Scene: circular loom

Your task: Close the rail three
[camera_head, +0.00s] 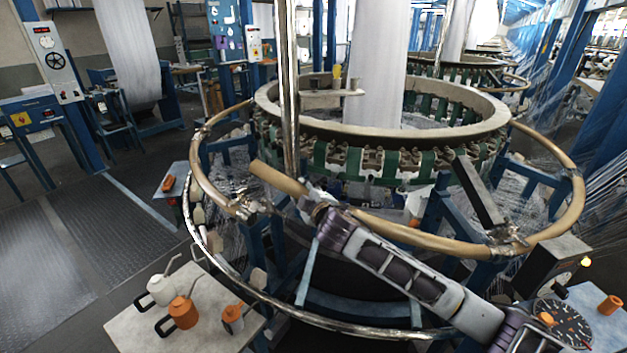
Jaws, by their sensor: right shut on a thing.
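The circular loom (385,130) has a tan tubular rail around it in sections. The front rail section (420,236) runs from a bracket at the right (508,234) to a free left end (268,176). That end sits inward of the left rail section (203,172), whose front end is at a bracket (246,208), so a gap shows between them. My right gripper (318,208) reaches in from the lower right and is shut on the front rail section near its free end. Its fingers partly hide the rail. I cannot read which section is numbered three. My left gripper is not in view.
A shiny upright pole (289,90) stands just behind the free rail end. A lower metal ring (290,308) curves below the rail. A small table (200,318) with oil cans (183,312) stands at lower left. A dial gauge (563,325) is at lower right. Floor at left is clear.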

